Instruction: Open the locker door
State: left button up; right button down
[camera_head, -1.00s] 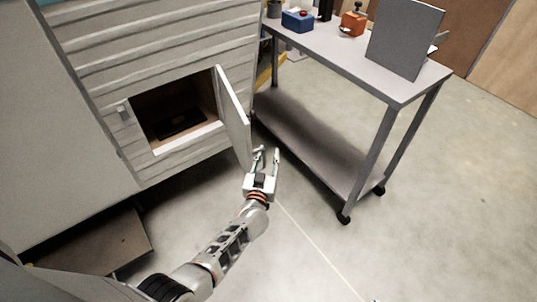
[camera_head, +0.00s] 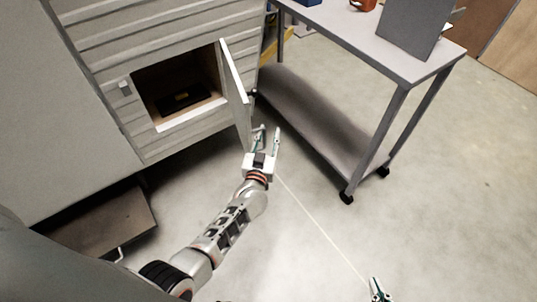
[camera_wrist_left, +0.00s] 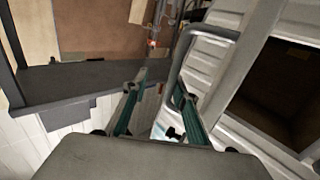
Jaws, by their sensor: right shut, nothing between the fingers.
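The locker door (camera_head: 236,95) stands swung open at the right side of the locker opening (camera_head: 180,85). The left wrist view shows the door's ribbed face (camera_wrist_left: 205,65) with a grey bar handle (camera_wrist_left: 187,42). My left gripper (camera_head: 268,133) is open, just outside the door's lower free end. In the left wrist view its fingers (camera_wrist_left: 158,88) are apart, and the handle's near end lies close to the right-hand finger; I cannot tell whether they touch. My right gripper (camera_head: 377,288) is shut and empty, low over the floor and away from the door.
A dark flat object (camera_head: 182,100) lies inside the locker. A grey wheeled cart (camera_head: 365,45) stands right of the door, with an upright panel (camera_head: 413,25) on top. A brown step (camera_head: 100,228) is at lower left. The floor between the grippers is clear.

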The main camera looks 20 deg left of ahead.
pick_arm(q)
jog(key=s+d, duration=0.3)
jog(key=s, duration=0.7)
jog(key=shift+s, duration=0.4)
